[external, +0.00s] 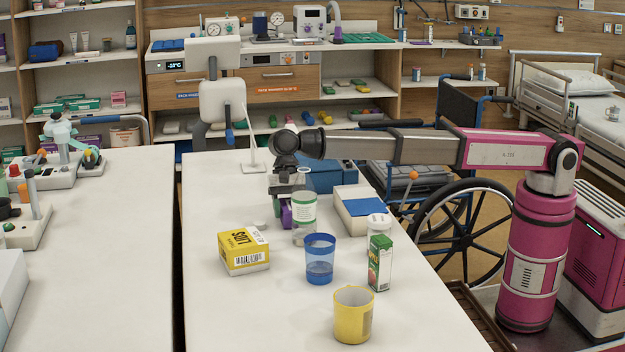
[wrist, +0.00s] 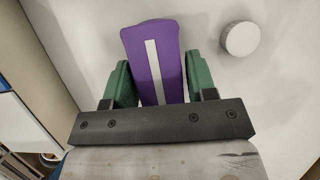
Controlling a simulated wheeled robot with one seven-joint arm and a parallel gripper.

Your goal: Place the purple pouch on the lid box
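The purple pouch (wrist: 170,55) has a pale stripe and stands between the two green fingers of my gripper (wrist: 160,85) in the wrist view. I cannot tell whether the pouch touches the table. The lid box, a yellow and white carton marked LIDS (external: 240,252), sits on the table to the left and nearer the camera.
The jar (external: 303,213) stands close to my gripper. A blue cup (external: 320,262), yellow mug (external: 353,318), green-white carton (external: 380,264) and white-capped bottle (external: 378,222) stand to the right. A white round cap (wrist: 240,38) lies beside the pouch. The table's left front (external: 215,310) is clear.

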